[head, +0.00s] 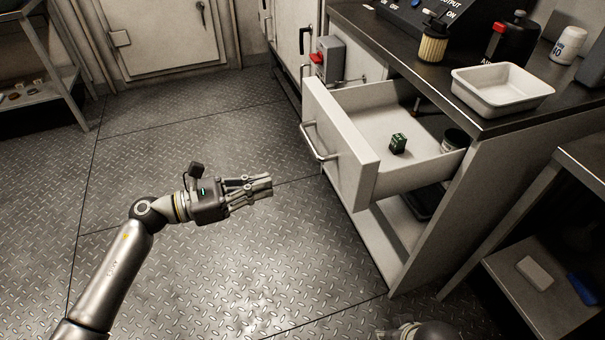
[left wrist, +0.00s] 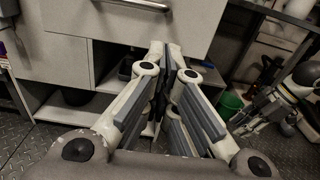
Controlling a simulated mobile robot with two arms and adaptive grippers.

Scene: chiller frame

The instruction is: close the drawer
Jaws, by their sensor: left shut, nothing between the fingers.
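The white drawer (head: 342,150) stands pulled out from the counter, with its bar handle (head: 318,146) on the front panel.
The counter top (head: 400,50) carries a white tray (head: 502,88), a filter-like cylinder (head: 433,45) and bottles. An open shelf space lies below the drawer. A lower metal table (head: 535,270) stands at the right. The plated floor (head: 190,110) left of the drawer is clear.

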